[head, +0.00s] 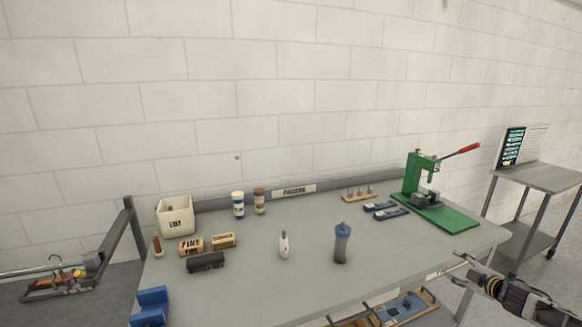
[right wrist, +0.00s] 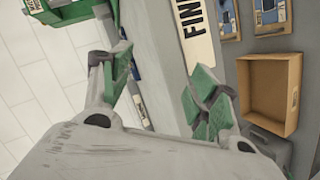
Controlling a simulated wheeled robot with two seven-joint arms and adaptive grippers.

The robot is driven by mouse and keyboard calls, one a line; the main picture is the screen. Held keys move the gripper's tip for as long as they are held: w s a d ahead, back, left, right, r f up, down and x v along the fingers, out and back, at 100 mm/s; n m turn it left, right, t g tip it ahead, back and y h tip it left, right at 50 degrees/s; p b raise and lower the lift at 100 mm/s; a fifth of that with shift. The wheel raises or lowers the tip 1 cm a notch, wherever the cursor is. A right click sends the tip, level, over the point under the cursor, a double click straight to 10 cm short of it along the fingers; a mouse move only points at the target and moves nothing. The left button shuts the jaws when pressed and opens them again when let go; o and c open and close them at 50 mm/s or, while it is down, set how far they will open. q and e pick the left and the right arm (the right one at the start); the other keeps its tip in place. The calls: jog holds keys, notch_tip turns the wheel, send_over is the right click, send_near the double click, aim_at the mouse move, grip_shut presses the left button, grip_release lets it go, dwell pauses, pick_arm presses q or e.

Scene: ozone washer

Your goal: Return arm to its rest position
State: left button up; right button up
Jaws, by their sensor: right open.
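My right gripper (head: 460,270) is at the lower right in the head view, just off the front right edge of the grey workbench (head: 250,290). In the right wrist view the gripper (right wrist: 162,85) has its two green-padded fingers spread apart, with nothing held between them. The bench edge and a white label (right wrist: 195,30) lie beyond the fingers there. My left gripper is not in view.
A green press (head: 415,180) with a red lever stands at the back right of the bench. A grey bottle with a blue top (head: 341,243) and a white bottle (head: 284,245) stand mid-bench. Below the front edge, an open tan box (right wrist: 270,70) shows. A side table (head: 545,175) stands right.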

jog(key=s+d+f+m+g+h, duration=0.1)
jog(key=d+f+m+h, duration=0.15)
jog(key=d+f, duration=0.35)
jog(key=s+d+f+m+g+h, duration=0.1)
jog(key=d+f+m+h, duration=0.15)
jog(key=f, duration=0.65)
jog(key=s+a+f+m+g, duration=0.1)
jog(key=s+a+f+g, duration=0.1)
jog(key=s+f, duration=0.7)
jog(key=s+a+f+m+g, duration=0.1)
jog(key=s+a+f+g, duration=0.3)
jog(key=f, duration=0.8)
jog(key=s+a+f+m+g+y, duration=0.1)
jog(key=s+a+f, duration=0.6)
jog(key=s+f, duration=0.25)
jog(key=s+a+f+m+y, duration=0.1)
jog(key=s+a+f+m, duration=0.1)
jog(key=s+a+f, duration=0.75)
jog(key=s+a+f+g, duration=0.1)
jog(key=s+a+f, duration=0.1)
jog(key=s+a, duration=0.3)
jog(key=s+a+f+g+y, duration=0.1)
jog(key=s+a, duration=0.4)
jog(key=s, duration=0.8)
jog(key=s+a+f+g, duration=0.1)
jog(key=s+a+f, duration=0.1)
jog(key=s+a, duration=0.3)
jog(key=shift+s+a+f+m+g+y, duration=0.2)
jog(key=shift+s+f+m+g+y, duration=0.15)
jog(key=shift+s, duration=1.85)
